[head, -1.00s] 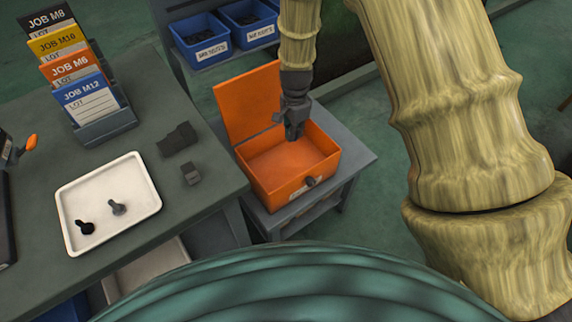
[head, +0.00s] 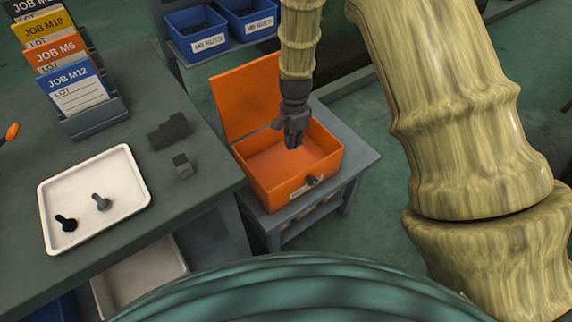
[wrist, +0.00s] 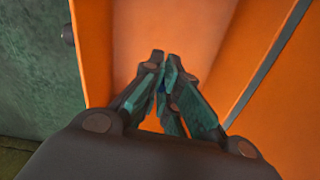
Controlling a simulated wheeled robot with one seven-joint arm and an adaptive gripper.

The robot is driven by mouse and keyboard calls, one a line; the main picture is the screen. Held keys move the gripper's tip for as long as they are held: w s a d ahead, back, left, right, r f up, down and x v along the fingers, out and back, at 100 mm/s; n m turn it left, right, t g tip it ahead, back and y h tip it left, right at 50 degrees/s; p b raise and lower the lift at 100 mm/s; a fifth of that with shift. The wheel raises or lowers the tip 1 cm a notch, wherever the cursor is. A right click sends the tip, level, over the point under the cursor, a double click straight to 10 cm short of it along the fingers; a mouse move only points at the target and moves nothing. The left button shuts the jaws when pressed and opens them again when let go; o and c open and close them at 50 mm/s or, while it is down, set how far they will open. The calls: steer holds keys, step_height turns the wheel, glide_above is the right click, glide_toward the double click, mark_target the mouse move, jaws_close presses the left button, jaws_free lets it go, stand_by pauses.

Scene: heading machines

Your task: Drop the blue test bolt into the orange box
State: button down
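My gripper (head: 294,138) points down inside the open orange box (head: 231,164), above its floor. In the wrist view, the fingers (wrist: 162,58) are nearly together, with a small dark-blue sliver between them. I take this to be the blue test bolt (wrist: 161,104), mostly hidden by the fingers. The box's lid stands up at the back, and the visible part of its floor is bare. The box sits on a small grey stand.
A white tray (head: 93,226) on the table (head: 190,214) holds a black bolt (head: 65,222) and a grey bolt (head: 102,202). Dark blocks (head: 169,131) lie beside it. A card rack (head: 95,118) stands behind. Blue bins (head: 197,34) sit beyond the box.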

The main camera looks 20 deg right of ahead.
steer(key=c, duration=1.6)
jaws_free()
steer(key=shift+o, duration=0.2)
step_height(320, 180, up, 12)
